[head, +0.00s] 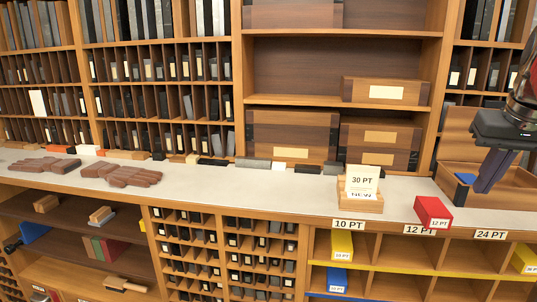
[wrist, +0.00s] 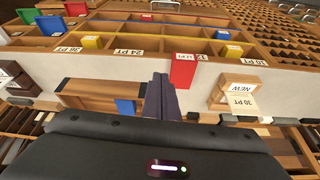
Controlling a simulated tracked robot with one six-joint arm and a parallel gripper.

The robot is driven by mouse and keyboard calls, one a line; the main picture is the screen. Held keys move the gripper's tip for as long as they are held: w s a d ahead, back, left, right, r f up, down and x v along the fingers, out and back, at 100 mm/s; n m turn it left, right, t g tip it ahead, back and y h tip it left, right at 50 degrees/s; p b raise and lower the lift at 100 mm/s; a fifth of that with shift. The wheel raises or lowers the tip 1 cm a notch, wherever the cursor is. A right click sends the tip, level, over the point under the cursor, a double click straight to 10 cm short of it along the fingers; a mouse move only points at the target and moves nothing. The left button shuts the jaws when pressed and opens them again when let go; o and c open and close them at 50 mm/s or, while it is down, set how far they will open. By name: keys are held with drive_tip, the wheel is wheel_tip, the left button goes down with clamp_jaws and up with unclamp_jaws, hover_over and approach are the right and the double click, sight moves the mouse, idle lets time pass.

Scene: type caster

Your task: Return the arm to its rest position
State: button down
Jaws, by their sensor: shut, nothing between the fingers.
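My gripper (head: 490,175) is at the right edge of the head view, above an open wooden box (head: 512,185) on the counter. In the wrist view my gripper (wrist: 161,88) shows its dark fingers shut together, with nothing held between them. A red block labelled 12 PT (head: 432,212) stands on the counter's front edge to the left of the fingers; it also shows in the wrist view (wrist: 183,70). Part of my arm is cut off by the right side of the head view.
A wooden holder with a 30 PT card (head: 362,190) stands on the counter (head: 270,185). Reddish-brown blocks (head: 130,176) lie at the left. Shelves with wooden boxes (head: 290,135) rise behind. Labelled compartments below hold a yellow block (head: 341,244) and a blue block (head: 337,279).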

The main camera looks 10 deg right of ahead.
drive_tip(key=s+a+f+m, duration=0.1)
drive_tip(key=a+f, duration=0.8)
drive_tip(key=f, duration=0.4)
drive_tip(key=s+a+f+n, duration=0.1)
drive_tip(key=s+a+f, duration=0.2)
drive_tip(key=a, duration=0.4)
drive_tip(key=s+a+f+n+t+y, duration=0.1)
drive_tip(key=s+a+f, duration=0.3)
drive_tip(key=a, duration=0.4)
drive_tip(key=s+a+f+n, duration=0.3)
drive_tip(key=a+f, duration=0.1)
drive_tip(key=a, duration=0.3)
drive_tip(key=shift+s+a+f+y, duration=0.2)
drive_tip(key=shift+f+y, duration=0.1)
drive_tip(key=shift+f, duration=0.1)
drive_tip(key=c, duration=2.5)
unclamp_jaws()
drive_tip(key=shift+c, duration=0.2)
